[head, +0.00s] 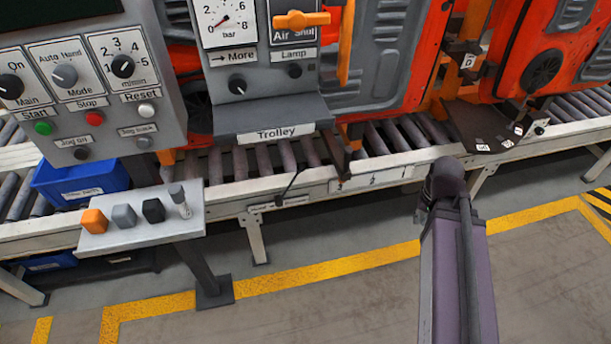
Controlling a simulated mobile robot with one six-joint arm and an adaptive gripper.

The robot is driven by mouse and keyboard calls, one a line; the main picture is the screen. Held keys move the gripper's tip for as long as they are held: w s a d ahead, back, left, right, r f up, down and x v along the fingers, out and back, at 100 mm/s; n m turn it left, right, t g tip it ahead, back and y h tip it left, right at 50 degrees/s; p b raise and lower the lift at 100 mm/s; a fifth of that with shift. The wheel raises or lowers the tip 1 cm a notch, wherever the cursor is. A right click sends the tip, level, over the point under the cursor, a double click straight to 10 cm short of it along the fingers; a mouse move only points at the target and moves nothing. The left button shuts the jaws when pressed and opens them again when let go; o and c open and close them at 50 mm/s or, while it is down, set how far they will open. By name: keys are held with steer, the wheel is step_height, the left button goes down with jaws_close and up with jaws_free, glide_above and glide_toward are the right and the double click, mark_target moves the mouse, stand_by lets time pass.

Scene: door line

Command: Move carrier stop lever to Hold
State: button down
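A thin dark lever (291,184) stands at the front rail of the roller conveyor, below the Trolley shelf. It is tilted, with its lower end toward the left. A small label plate (278,203) sits on the rail just below it; its words are too small to read surely, so I cannot tell which position the lever is in. My arm reaches up from the bottom right and ends in a dark rounded joint, apart from the lever and to its right. No gripper fingers show.
A grey control panel (83,122) and a small shelf (142,233) with coloured blocks stand at the left. The Trolley shelf (272,124) overhangs the conveyor (225,192). Orange carriers (545,55) stand behind. Floor in front, with yellow lines (330,265), is mostly clear.

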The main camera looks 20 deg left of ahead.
steer(key=w+a+f+m+y+b, duration=0.1)
steer(key=w+a+f+y+b, duration=0.5)
steer(key=b, duration=0.7)
steer(key=w+a+f+m+t+y+b, duration=0.1)
steer(key=w+a+f+y+b, duration=0.5)
steer(key=b, duration=0.8)
steer(key=w+a+f+m+t+y+b, duration=0.1)
steer(key=w+a+f+y+b, duration=0.5)
steer(key=w+a+b, duration=0.5)
steer(key=shift+w+a+y+b, duration=0.35)
steer(key=shift+a+y+b, duration=0.85)
steer(key=shift+a, duration=0.6)
steer(key=p+x, duration=0.2)
steer(key=x, duration=0.8)
steer(key=shift+w, duration=0.1)
